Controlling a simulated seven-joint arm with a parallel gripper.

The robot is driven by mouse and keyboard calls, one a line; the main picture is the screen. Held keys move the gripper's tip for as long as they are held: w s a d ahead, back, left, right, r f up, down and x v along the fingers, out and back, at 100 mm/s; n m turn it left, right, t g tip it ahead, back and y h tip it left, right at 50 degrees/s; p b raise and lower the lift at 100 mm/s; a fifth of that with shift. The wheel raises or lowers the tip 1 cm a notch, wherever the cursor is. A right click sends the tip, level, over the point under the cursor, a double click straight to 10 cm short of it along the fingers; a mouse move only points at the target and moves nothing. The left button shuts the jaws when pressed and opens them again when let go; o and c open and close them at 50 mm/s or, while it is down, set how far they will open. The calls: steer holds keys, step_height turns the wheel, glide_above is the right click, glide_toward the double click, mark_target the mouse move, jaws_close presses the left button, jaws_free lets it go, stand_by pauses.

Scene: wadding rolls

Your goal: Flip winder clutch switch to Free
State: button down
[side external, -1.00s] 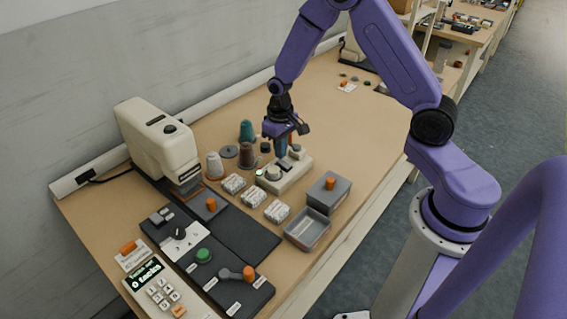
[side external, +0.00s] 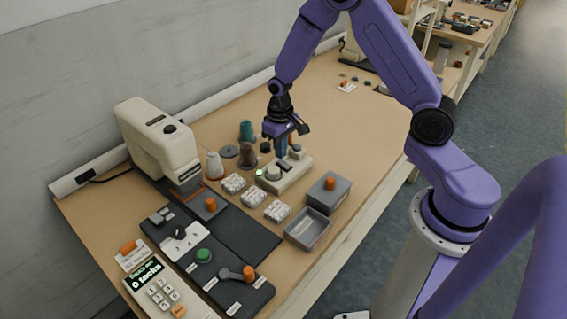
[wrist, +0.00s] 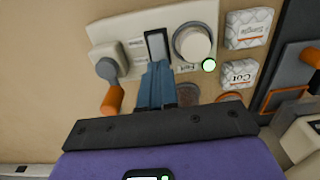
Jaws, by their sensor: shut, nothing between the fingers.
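The winder is a cream box (side external: 292,178) on the bench; it also shows in the wrist view (wrist: 133,32). Small labels lie by the switch, too blurred to read surely. My gripper (side external: 281,154) points down with its blue fingers shut and empty. In the wrist view the fingertips (wrist: 156,68) are at the switch's near end; contact is unclear.
Wrapped white packs (side external: 254,197) lie in front of the winder. Thread cones (side external: 247,156) stand close behind-left. A cream sewing machine (side external: 158,140) stands left.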

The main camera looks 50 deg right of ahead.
mark_target(280, 163)
steer(key=shift+f, duration=0.95)
stand_by(0.6)
steer(key=shift+r, duration=3.55)
steer(key=s+a+r+n, duration=0.4)
steer(key=s+a+r, duration=0.1)
steer(key=s+a, duration=0.15)
steer(key=s+r+n, duration=0.3)
steer(key=s+n, duration=0.1)
steer(key=s, duration=0.7)
steer(key=s+r+n, duration=0.4)
steer(key=s, duration=0.7)
steer(key=shift+s+a+r+n, duration=0.15)
steer(key=shift+s+a+n, duration=0.2)
steer(key=shift+a, duration=0.1)
